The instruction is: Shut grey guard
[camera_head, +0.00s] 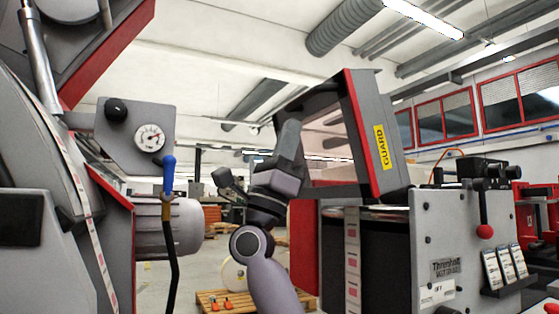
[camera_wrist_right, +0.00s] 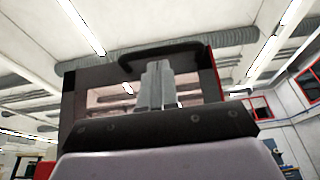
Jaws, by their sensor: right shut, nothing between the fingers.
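The grey guard (camera_head: 365,125) has red edges, a clear window and a yellow GUARD label. In the head view it stands raised and tilted above the machine on the right. My right gripper (camera_head: 290,135) is at the guard's left side, with its arm coming up from below. In the right wrist view, the guard's dark frame (camera_wrist_right: 75,95) and window lie beyond the gripper. A dark bar handle (camera_wrist_right: 165,56) crosses just above my shut, empty fingertips (camera_wrist_right: 156,66). I cannot tell whether they touch it. My left gripper is not in view.
The machine's grey side panel (camera_head: 445,240) carries a red-knobbed lever (camera_head: 485,231). On the left stand a pressure gauge (camera_head: 150,138), a blue-handled lever (camera_head: 169,175) and a grey motor (camera_head: 180,226). A wooden pallet (camera_head: 205,298) lies on the floor behind my arm.

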